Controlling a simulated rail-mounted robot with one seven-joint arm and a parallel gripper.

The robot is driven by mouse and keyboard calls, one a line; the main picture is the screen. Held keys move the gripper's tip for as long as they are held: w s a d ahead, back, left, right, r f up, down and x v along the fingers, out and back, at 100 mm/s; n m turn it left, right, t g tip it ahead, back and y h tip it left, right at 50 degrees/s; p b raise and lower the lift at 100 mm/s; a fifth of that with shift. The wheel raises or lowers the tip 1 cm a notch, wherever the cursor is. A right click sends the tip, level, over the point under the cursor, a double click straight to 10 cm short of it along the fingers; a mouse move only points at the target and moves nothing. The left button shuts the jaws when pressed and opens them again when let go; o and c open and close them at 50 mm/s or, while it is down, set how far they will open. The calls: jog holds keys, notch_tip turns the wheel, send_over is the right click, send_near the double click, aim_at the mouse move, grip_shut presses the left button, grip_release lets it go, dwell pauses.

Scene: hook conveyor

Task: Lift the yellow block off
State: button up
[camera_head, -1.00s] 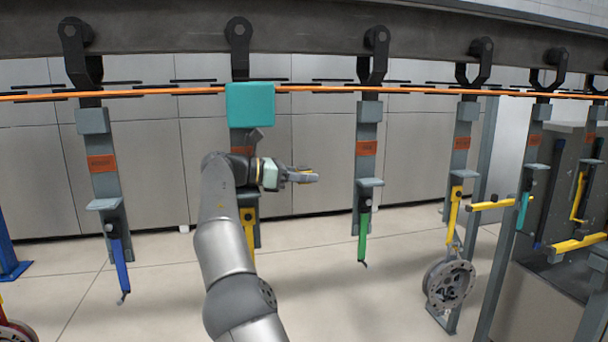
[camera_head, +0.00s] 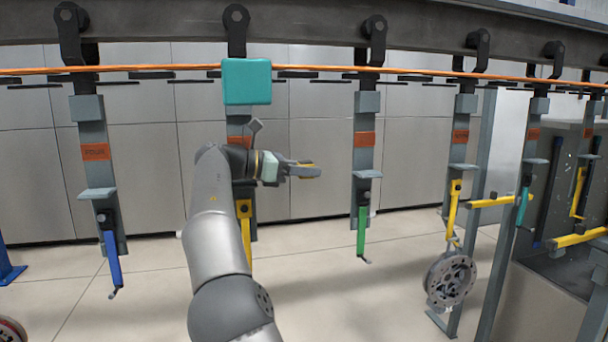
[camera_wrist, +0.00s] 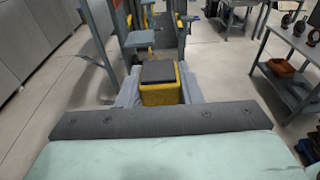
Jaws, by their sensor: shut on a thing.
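The yellow block (camera_wrist: 160,93), with a dark grey top, sits between the two fingers of my gripper (camera_wrist: 158,88) in the wrist view. My gripper is shut on it. In the head view my gripper (camera_head: 304,170) points right, between the second and third hangers from the left, and a bit of the block's yellow (camera_head: 306,165) shows at the fingers. The block is clear of the nearest hanger shelf (camera_head: 367,174) there. Most of the block is hidden by the fingers in the head view.
Several grey hangers hang from a dark overhead rail (camera_head: 310,38), with an orange line (camera_head: 420,73) across them. A teal box (camera_head: 247,82) shows in front of the second hanger. Blue (camera_head: 112,260), green (camera_head: 361,232) and yellow (camera_head: 454,210) handles hang below. A grey disc (camera_head: 449,280) hangs at right.

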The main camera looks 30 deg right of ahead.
jog(key=s+a+b, duration=0.1)
jog(key=s+b, duration=0.6)
jog(key=s, duration=0.2)
jog(key=shift+s+a+b, duration=0.25)
jog(key=shift+a+b, duration=0.15)
